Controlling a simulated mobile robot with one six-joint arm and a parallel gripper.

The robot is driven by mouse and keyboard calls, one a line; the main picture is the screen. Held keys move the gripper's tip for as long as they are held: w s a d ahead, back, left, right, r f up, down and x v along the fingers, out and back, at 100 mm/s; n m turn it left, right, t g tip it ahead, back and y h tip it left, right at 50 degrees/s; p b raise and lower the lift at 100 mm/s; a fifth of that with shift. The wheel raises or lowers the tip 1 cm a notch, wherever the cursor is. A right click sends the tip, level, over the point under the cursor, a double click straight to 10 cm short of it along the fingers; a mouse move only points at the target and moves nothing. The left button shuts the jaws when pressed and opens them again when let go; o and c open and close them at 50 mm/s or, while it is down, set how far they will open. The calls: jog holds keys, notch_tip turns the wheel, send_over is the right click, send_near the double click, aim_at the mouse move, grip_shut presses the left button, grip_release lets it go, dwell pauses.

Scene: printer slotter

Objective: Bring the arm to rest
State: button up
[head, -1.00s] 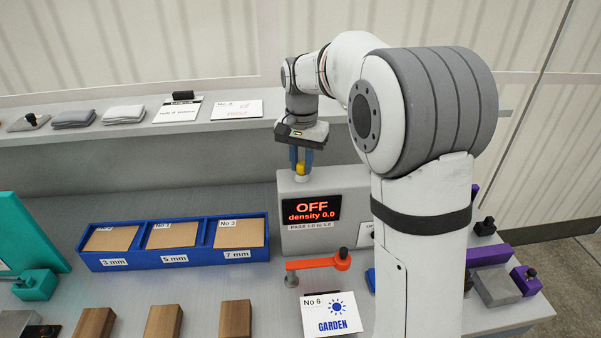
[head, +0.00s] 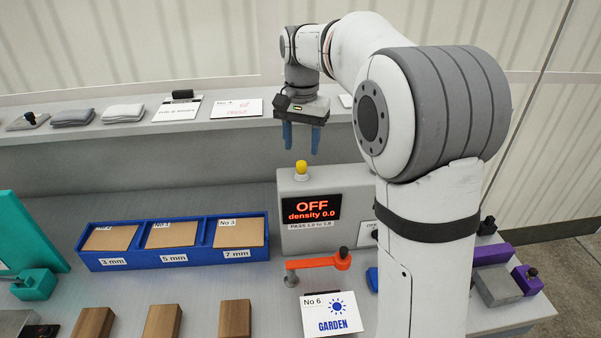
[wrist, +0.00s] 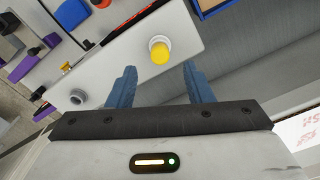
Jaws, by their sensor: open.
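My gripper (head: 301,138) is open and empty, with its two blue fingers pointing down. It hangs above the yellow knob (head: 301,167) on top of the grey density box (head: 350,185), and a gap shows between fingertips and knob. The box's display (head: 312,208) reads OFF, density 0.0. In the wrist view the blue fingers (wrist: 157,85) are spread apart, and the yellow knob (wrist: 160,52) shows beyond them on its white collar.
A grey shelf (head: 60,155) runs behind, holding cards and folded cloths (head: 123,113). A blue tray (head: 160,262) with labelled compartments stands left of the box. An orange lever (head: 318,261) and a No 6 GARDEN card (head: 331,314) lie in front.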

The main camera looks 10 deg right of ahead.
notch_tip(320, 180, up, 2)
jog(key=s+d+f+n+t, duration=0.1)
jog(key=s+d+f, duration=0.1)
jog(key=s, duration=0.7)
jog(key=s+d+f+n+t, duration=0.1)
jog(key=s+d+f+n, duration=0.1)
jog(key=s, duration=0.7)
jog(key=s+d+f+n+t, duration=0.1)
jog(key=s+d+f+n, duration=0.1)
jog(key=s, duration=0.7)
notch_tip(320, 180, down, 3)
jog(key=shift+d+r, duration=0.1)
jog(key=shift+d, duration=0.6)
jog(key=shift+s, duration=0.1)
